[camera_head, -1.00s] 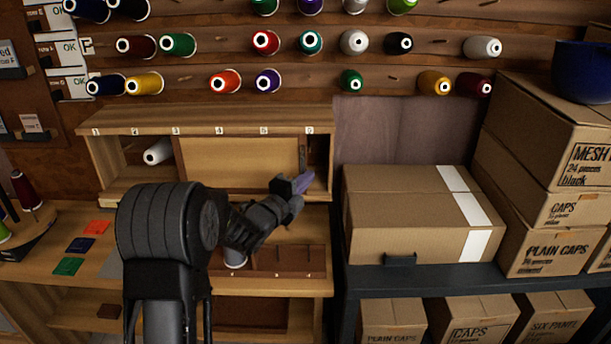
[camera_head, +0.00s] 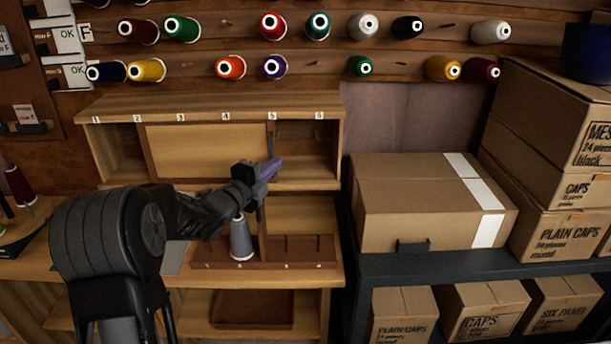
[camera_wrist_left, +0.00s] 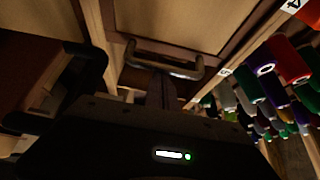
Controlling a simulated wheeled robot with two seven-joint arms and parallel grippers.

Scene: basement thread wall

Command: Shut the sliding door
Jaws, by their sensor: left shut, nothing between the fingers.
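The sliding door (camera_head: 205,151) is a light wood panel with a darker frame, in the upper part of the wooden cabinet. A narrow opening (camera_head: 117,152) shows left of it and a wider one (camera_head: 308,150) right of it. Its bar handle (camera_head: 271,138) is on the right side; in the left wrist view the metal handle (camera_wrist_left: 165,62) spans the dark frame. My left gripper (camera_head: 268,170) is shut and empty, its purple-looking fingers just below the handle in the head view. In the wrist view the fingers (camera_wrist_left: 158,88) reach up close to the handle; contact is unclear.
A grey thread cone (camera_head: 241,240) stands on the brown peg tray (camera_head: 310,253) below my left gripper. Thread spools hang on the wall above. A large carton (camera_head: 425,205) stands on the dark shelf at right, with stacked boxes (camera_head: 560,190) beyond it.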

